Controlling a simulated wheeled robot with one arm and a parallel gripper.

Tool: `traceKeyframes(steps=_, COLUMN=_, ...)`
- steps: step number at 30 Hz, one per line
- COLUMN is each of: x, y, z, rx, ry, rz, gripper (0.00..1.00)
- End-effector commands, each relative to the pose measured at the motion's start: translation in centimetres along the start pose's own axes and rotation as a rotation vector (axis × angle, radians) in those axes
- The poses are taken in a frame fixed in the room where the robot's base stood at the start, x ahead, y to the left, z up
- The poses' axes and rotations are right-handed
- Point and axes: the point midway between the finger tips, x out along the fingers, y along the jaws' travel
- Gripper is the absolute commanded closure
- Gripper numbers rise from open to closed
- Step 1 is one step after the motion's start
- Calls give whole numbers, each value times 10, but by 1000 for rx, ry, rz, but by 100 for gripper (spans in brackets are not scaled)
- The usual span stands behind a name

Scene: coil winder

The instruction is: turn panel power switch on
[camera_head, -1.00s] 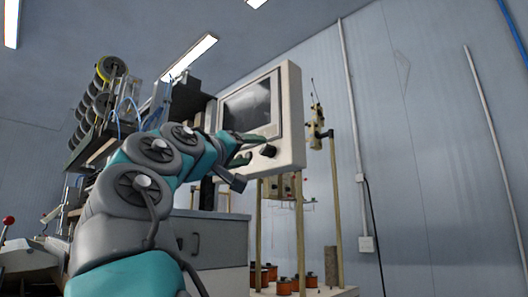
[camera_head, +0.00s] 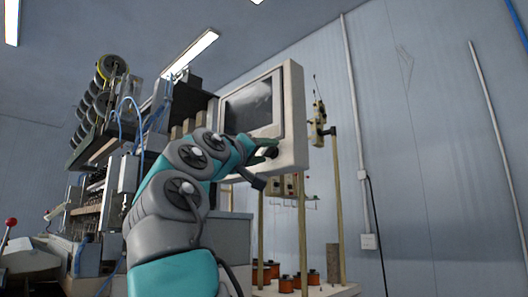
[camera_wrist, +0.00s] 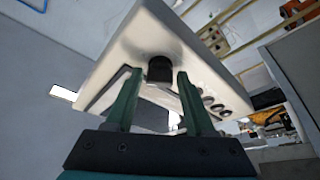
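The control panel (camera_head: 293,115) is a pale box with a dark screen, held up on the machine. A black knob-like switch (camera_wrist: 160,68) sits on the panel face, and it also shows in the head view (camera_head: 271,152), partly behind my gripper. My gripper (camera_head: 266,149) is at the lower part of the panel. In the wrist view my gripper (camera_wrist: 158,77) is open, with one teal finger on each side of the black switch. Gaps seem to show beside the switch; I cannot tell whether a finger touches it. The switch's setting cannot be read.
A row of round buttons (camera_wrist: 213,103) lies on the panel just right of the right finger. Wire spools (camera_head: 287,284) stand on a bench below, beside tan posts (camera_head: 339,205). The coil winder (camera_head: 112,160) fills the left.

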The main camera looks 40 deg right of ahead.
Motion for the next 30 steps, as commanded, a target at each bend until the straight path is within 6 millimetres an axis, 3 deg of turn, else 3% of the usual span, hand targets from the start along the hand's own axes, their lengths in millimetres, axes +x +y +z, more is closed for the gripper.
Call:
traceKeyframes(steps=2, x=0, y=0, z=0, rx=0, ry=0, rz=0, gripper=56)
traceKeyframes(steps=14, x=0, y=0, z=0, rx=0, ry=0, rz=0, gripper=100)
traceKeyframes(steps=30, x=0, y=-1, z=0, rx=13, ry=-1, rz=5, gripper=100)
